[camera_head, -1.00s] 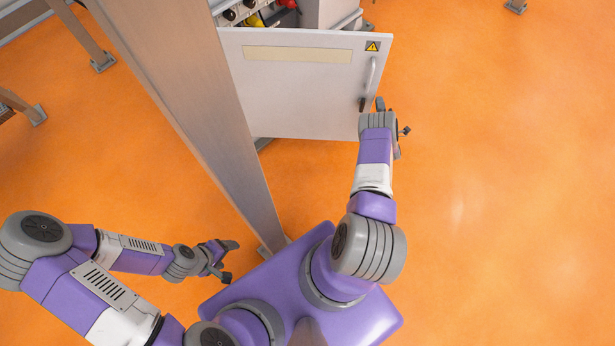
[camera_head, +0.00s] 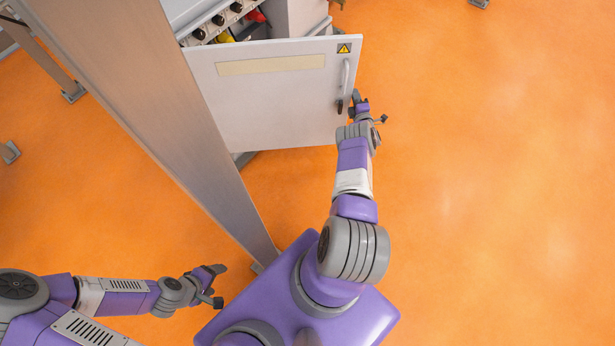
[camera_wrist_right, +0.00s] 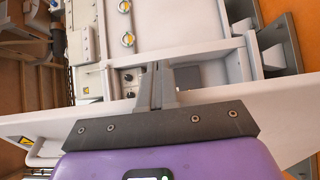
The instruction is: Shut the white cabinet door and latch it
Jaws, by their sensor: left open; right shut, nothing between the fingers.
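The white cabinet door (camera_head: 265,100) stands open, with a yellow label strip and a warning sign on its face. Its grey bar handle (camera_head: 346,78) is near the right edge, with a dark latch (camera_head: 340,107) just below. My right gripper (camera_head: 357,97) is shut and empty at the door's right edge, beside the handle and latch; contact cannot be told. In the right wrist view the shut fingers (camera_wrist_right: 155,78) show above the white door panel (camera_wrist_right: 285,122), with the cabinet's inside beyond. My left gripper (camera_head: 217,285) is open and empty, low and left, away from the door.
A tall grey metal post (camera_head: 165,110) stands left of the door, between it and my left arm. Behind the door, the open cabinet (camera_head: 298,17) shows dark knobs and red and yellow parts. The orange floor (camera_head: 480,180) to the right is clear.

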